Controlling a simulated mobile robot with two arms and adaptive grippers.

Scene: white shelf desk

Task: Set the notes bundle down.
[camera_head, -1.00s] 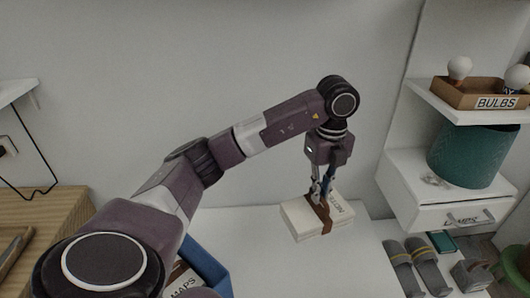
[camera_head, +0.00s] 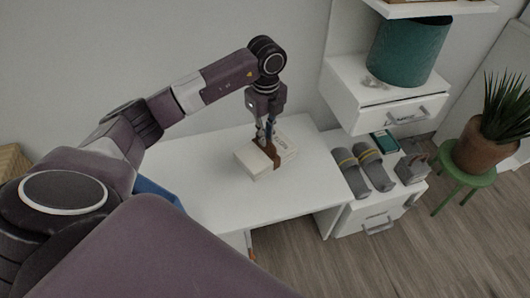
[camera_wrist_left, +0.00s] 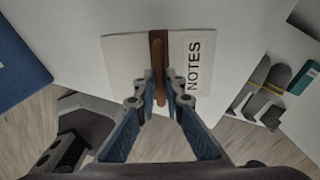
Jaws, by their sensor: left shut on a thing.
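The notes bundle (camera_head: 286,143) is a cream block with a brown strap around its middle and a "NOTES" label, which reads clearly in the left wrist view (camera_wrist_left: 195,68). It is over the white desk top (camera_head: 214,196); I cannot tell whether its underside touches the desk. My left gripper (camera_head: 267,143) points down from above and is shut on the brown strap; its fingertips meet the strap in the left wrist view (camera_wrist_left: 159,78). My right gripper is not in view.
A blue bin (camera_head: 160,190) is at the desk's left, partly behind my arm. Grey slippers (camera_head: 361,168) lie on a low white cabinet at right. A teal pot (camera_head: 407,52) stands on a drawer unit. A plant (camera_head: 488,140) sits on a green stool. Bare desk surrounds the bundle.

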